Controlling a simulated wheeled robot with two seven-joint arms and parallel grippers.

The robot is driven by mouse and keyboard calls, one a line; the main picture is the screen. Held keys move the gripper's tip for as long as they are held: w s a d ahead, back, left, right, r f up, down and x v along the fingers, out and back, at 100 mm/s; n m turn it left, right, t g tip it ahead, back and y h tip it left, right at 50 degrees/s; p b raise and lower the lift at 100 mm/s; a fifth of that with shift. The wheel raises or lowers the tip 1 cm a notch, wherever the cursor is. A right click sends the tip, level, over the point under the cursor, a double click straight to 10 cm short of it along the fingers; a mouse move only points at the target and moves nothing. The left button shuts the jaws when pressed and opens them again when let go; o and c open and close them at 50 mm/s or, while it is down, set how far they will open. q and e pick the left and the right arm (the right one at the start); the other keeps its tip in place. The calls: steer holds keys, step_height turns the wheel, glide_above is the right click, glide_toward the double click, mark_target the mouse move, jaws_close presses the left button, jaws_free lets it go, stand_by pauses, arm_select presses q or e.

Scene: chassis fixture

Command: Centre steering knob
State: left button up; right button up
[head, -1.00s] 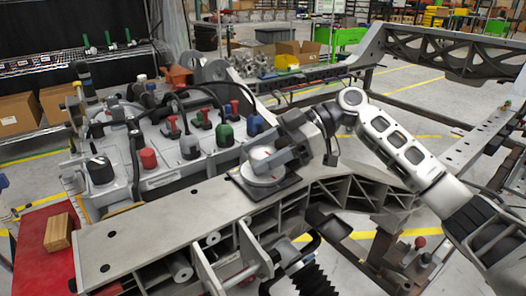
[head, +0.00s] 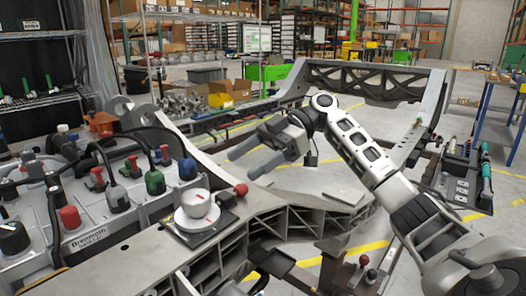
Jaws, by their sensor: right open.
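The steering knob (head: 198,205) is a white round dial with a short red mark on its top face. It stands on a wider pale disc over a dark square plate (head: 218,228) on the grey beam, left of the middle in the head view. My right gripper (head: 240,164) is open and empty, with its two grey fingers pointing left. In the picture it lies above and to the right of the knob, apart from it. The knob is fully in sight. My left gripper is not in view.
A red ball-topped lever (head: 241,190) stands just right of the knob. Left of it is a control panel with red (head: 70,218), green (head: 155,183) and blue (head: 187,169) knobs and dark cables. A grey chassis frame (head: 370,85) spans the back.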

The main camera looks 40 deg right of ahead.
steer(key=v, duration=0.3)
steer(key=shift+d+r, duration=0.1)
steer(key=shift+d, duration=0.1)
steer(key=shift+r, duration=0.1)
stand_by(0.3)
